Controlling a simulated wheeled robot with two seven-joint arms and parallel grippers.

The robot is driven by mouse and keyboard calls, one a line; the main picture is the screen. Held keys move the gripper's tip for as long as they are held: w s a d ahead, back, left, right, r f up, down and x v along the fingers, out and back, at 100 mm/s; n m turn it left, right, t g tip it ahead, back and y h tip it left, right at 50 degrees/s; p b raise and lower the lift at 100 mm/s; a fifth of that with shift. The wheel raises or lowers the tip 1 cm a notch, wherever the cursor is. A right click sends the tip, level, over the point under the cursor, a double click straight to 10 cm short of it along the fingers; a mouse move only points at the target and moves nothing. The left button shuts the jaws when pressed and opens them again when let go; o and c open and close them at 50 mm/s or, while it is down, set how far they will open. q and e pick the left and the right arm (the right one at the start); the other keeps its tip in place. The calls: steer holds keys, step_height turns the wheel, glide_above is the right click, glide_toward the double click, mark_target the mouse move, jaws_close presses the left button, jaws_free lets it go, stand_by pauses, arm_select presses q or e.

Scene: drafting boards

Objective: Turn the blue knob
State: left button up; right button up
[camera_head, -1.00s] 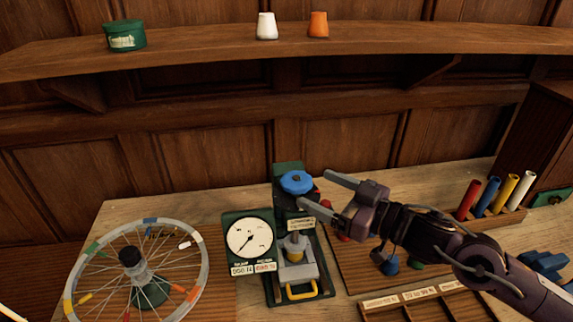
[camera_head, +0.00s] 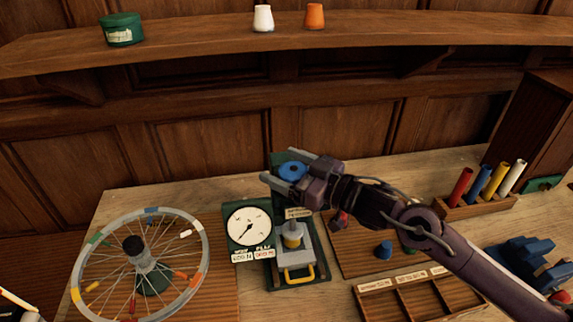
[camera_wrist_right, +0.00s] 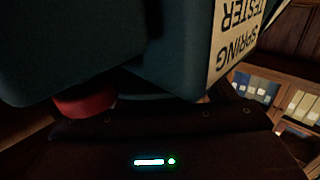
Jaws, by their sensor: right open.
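My right gripper (camera_head: 278,170) is open, with one finger on the far side of the knob and one on the near side. Whether the fingers touch the knob cannot be told. In the right wrist view, the tester's dark body and its upside-down label "SPRING TESTER" (camera_wrist_right: 238,35) fill the top, very close. The knob is not recognisable there.
A spoked wheel (camera_head: 204,262) stands at the left. A wooden tray with compartments (camera_head: 408,285) lies at the front right, below my right arm. Coloured tubes (camera_head: 483,181) stand in a rack at the right. A shelf (camera_head: 200,47) runs above with a green tin (camera_head: 122,30) and two small cups.

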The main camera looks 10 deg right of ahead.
steer(key=c, duration=1)
steer(key=shift+m+t+h, duration=0.4)
steer(key=shift+h, duration=0.1)
